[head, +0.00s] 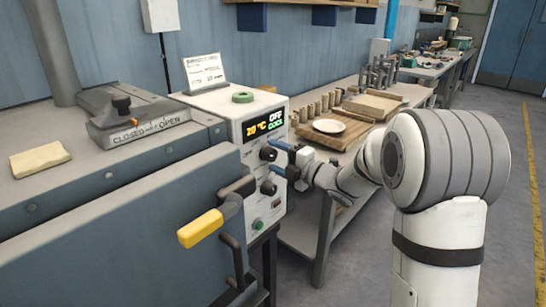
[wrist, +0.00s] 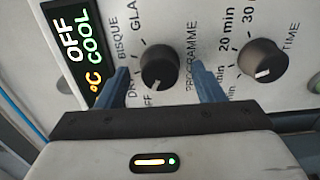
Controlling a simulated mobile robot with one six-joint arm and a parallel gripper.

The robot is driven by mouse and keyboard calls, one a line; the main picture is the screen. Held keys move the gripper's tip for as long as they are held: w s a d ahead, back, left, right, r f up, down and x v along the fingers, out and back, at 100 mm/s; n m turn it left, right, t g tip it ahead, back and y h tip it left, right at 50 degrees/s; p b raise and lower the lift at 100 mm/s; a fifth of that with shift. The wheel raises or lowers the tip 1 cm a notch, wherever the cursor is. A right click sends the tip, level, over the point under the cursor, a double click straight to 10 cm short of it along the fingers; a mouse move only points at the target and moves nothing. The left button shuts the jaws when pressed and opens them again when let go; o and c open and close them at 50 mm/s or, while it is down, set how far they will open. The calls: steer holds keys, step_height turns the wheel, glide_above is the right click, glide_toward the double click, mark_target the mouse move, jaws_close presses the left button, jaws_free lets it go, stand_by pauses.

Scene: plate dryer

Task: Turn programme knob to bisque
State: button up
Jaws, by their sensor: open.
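The programme knob (wrist: 160,68) is a round black knob on the white control panel. Its pale mark points towards OFF; the labels DRY, BISQUE and GLA... run around it. In the head view the knob (head: 268,154) is the upper one, below the display. My gripper (wrist: 157,76) is open, with one blue finger on each side of the knob. I cannot tell whether either finger touches it. In the head view my gripper (head: 283,153) reaches the panel from the right. The display (head: 263,126) reads 20 °C, OFF and COOL.
The time knob (wrist: 264,60) is beside the programme knob; in the head view it is below (head: 268,187). A green button (head: 258,224) is lower on the panel. A yellow-handled lever (head: 201,228) sticks out at the front. A bench with a plate (head: 329,126) stands behind my arm.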

steer(key=shift+w+a, duration=0.2)
steer(key=shift+a, duration=0.1)
